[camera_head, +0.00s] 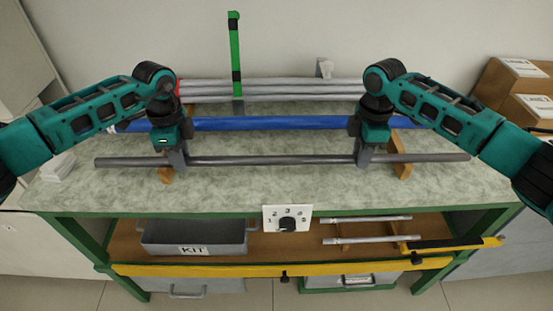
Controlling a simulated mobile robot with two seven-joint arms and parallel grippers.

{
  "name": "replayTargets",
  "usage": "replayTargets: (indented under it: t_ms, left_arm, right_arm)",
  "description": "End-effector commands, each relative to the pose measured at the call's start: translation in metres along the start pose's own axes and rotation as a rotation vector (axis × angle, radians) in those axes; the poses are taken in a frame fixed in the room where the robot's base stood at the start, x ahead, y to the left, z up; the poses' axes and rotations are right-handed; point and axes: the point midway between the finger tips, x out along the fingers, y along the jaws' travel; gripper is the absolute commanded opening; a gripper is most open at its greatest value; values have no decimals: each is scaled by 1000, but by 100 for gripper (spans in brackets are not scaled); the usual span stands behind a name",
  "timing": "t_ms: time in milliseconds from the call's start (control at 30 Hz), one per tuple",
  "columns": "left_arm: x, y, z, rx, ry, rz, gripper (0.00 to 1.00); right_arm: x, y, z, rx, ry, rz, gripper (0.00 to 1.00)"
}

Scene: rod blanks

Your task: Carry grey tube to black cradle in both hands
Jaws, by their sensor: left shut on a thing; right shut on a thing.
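The long dark grey tube (270,160) lies level across the picture, near the front of the bench top. My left gripper (177,160) is shut on it left of its middle. My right gripper (364,158) is shut on it right of its middle. Both tube ends stick out past the grippers. Brown wooden supports (402,160) show by the tube near each gripper; I cannot tell whether the tube touches them. I cannot clearly pick out a black cradle; a black strip (443,243) lies on a yellow piece on the lower shelf.
A blue tube (270,123) lies behind the grey one, with several pale tubes (275,90) at the back. A green post (235,60) with black bands stands there. The bench top (270,190) is clear in front. Below are a KIT bin (165,238) and a dial plate (300,212).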

Motion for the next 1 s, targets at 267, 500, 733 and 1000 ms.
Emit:
replayTargets:
  t_ms: [267, 500, 733, 1000]
  left_arm:
    - [0, 0, 0, -1, 0, -1, 0]
    - [-1, 0, 0, -1, 0, -1, 0]
    - [-13, 0, 0, -1, 0, -1, 0]
    - [-40, 0, 0, -2, 0, -1, 0]
  right_arm:
    - [0, 0, 0, 0, 0, 0, 0]
    - [-1, 0, 0, 0, 0, 0, 0]
    - [-12, 0, 0, 0, 0, 0, 0]
    - [-39, 0, 0, 1, 0, 0, 0]
